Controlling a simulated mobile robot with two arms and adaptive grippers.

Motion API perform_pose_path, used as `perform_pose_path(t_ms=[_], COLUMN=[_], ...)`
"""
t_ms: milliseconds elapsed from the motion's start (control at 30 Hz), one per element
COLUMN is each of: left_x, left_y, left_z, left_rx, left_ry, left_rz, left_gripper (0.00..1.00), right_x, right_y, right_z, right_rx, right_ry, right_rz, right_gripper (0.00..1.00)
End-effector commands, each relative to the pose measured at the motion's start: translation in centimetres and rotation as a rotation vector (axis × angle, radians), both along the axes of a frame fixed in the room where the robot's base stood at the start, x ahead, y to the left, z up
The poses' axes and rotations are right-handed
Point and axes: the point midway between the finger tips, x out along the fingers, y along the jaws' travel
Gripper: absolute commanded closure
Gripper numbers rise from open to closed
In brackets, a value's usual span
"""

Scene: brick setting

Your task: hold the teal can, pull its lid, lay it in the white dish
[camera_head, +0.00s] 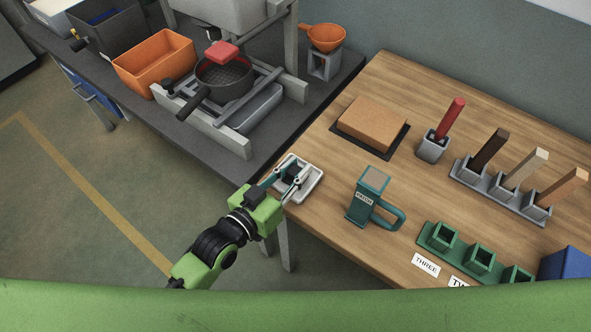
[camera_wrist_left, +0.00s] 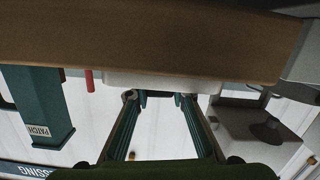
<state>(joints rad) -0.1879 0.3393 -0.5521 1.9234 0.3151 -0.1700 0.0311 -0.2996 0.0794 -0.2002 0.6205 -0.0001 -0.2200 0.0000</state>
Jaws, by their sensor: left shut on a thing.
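The teal can (camera_head: 362,208) stands upright on the wooden table, with a label, a handle on its right side and a tan top face. It also shows upside down at the left of the left wrist view (camera_wrist_left: 38,105). The white dish (camera_head: 316,190) lies at the table's left corner, and its pale side shows beyond the fingers in the left wrist view (camera_wrist_left: 165,82). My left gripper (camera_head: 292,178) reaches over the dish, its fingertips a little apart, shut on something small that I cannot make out. The can stands apart from it. My right gripper is not in view.
Behind the can lie a tan block (camera_head: 373,121) on a dark mat and a grey holder (camera_head: 432,147) with a red stick. To the right are a grey rack (camera_head: 480,182) and green sockets (camera_head: 478,262). A dark bench with a pan (camera_head: 224,84) stands left.

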Motion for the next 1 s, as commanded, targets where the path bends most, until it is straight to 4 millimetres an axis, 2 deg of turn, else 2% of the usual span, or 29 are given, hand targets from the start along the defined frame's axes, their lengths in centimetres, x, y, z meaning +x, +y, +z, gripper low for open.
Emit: perform_pose_path(t_ms=[33,67,100,467,567,1000], left_x=[0.0,0.0,0.0,0.0,-0.6,-7.4], left_y=[0.0,0.0,0.0,0.0,0.5,5.4], left_z=[-0.3,-0.2,-0.1,0.1,0.0,1.3], left_rx=[0.001,0.001,0.001,0.000,0.001,0.002], left_ry=[0.001,0.001,0.001,0.000,0.002,0.003], left_rz=[0.000,0.000,0.000,0.000,0.000,-0.003], left_gripper=[1.00,0.71,0.62,0.62,0.62,0.62], right_x=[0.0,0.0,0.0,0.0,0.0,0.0], right_y=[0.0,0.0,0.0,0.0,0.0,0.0], right_z=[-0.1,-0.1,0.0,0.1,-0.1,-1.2], right_rx=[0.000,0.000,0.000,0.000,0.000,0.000], right_ry=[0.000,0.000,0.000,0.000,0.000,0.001], right_rz=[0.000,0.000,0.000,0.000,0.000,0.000], right_gripper=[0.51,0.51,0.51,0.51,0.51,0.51])
